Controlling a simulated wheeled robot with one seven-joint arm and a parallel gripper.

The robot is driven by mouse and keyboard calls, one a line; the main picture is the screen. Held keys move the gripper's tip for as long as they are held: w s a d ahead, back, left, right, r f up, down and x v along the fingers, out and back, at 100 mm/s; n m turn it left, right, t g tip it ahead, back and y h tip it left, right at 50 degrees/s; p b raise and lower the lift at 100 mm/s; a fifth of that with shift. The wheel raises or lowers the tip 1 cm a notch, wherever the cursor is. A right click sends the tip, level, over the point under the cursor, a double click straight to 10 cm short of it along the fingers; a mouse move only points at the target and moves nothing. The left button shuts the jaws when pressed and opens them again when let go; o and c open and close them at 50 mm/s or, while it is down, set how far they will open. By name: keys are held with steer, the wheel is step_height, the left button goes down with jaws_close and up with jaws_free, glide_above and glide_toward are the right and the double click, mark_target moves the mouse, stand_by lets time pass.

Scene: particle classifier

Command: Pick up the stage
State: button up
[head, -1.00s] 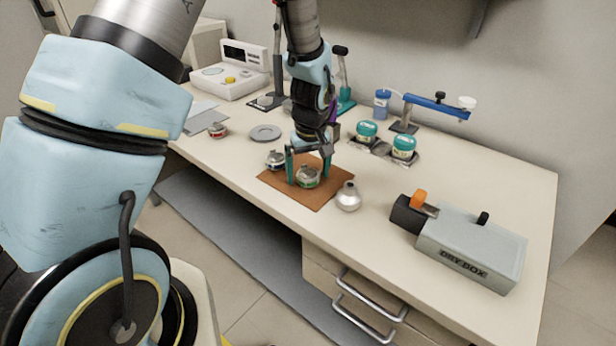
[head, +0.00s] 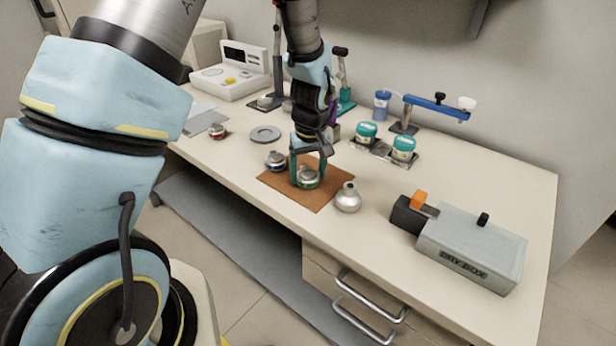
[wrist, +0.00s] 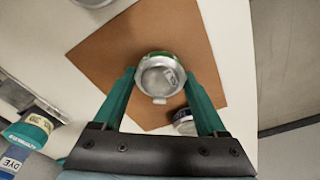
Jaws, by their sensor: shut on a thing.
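The stage, seen as a round silver piece with a green band (head: 308,178), sits on the brown mat (head: 322,200). It also shows in the wrist view (wrist: 160,77), with a small tab on its near side. My gripper (head: 308,170) points down over the mat, and its two teal fingers are shut on the piece from opposite sides. In the wrist view, the fingers (wrist: 159,82) press against its left and right rim. I see no clear gap between the piece and the mat.
A silver piece (head: 275,161) stands close by, at the mat's left edge. A silver flask (head: 348,198) stands at its right. Teal-lidded jars (head: 403,148) are behind, and a grey dry box (head: 470,250) lies right. The front table edge is near the mat.

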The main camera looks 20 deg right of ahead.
steer(key=shift+r, duration=0.1)
step_height(320, 180, up, 10)
steer(key=b, duration=0.2)
stand_by(1.0)
